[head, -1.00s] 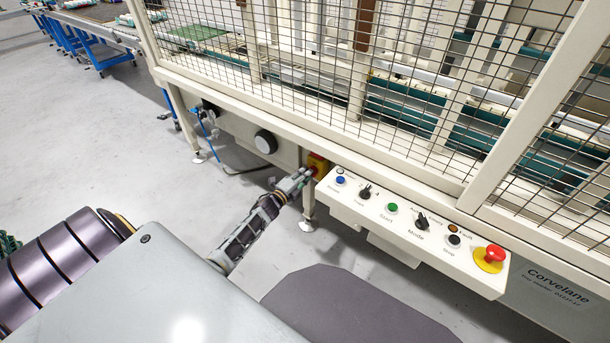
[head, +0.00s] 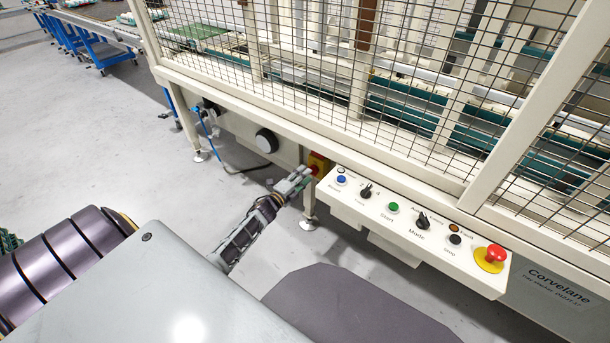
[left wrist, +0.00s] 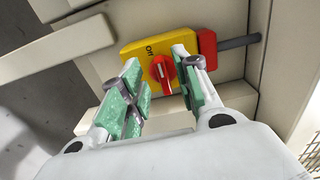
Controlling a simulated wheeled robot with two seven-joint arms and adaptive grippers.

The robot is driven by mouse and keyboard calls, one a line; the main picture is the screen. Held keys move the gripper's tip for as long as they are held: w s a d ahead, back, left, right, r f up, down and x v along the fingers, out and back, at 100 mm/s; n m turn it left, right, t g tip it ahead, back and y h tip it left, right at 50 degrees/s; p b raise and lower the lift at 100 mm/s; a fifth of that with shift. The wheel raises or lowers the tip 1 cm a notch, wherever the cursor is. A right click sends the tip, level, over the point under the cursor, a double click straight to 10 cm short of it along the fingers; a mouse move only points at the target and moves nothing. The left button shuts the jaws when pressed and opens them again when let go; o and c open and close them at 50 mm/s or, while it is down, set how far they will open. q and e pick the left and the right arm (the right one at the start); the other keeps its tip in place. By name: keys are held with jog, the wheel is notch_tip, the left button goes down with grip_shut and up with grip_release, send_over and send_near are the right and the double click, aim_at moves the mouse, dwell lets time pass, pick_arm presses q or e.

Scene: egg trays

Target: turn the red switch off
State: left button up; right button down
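The red switch (left wrist: 163,70) is a rotary knob on a yellow plate (left wrist: 143,50) marked "Off", in the left wrist view. Its handle looks tilted relative to the plate. In the head view the yellow switch box (head: 318,163) is small, under the machine's frame, and the knob is largely hidden. My left gripper (left wrist: 162,88) is open, its green-padded fingers spread to either side of the knob. In the head view the left gripper (head: 297,180) is just left of and below the box. Whether a finger touches the knob cannot be told. My right gripper is not in view.
A red piece (left wrist: 207,46) with a grey conduit sits at the plate's right. A control panel (head: 375,215) with several buttons and a red emergency stop (head: 495,253) juts out right of the gripper. Machine legs stand near it. The floor (head: 150,165) to the left is clear.

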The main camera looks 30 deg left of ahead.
pick_arm(q)
jog(key=s, duration=1)
jog(key=shift+a, duration=0.45)
jog(key=shift+s, duration=0.1)
jog(key=shift+n, duration=0.3)
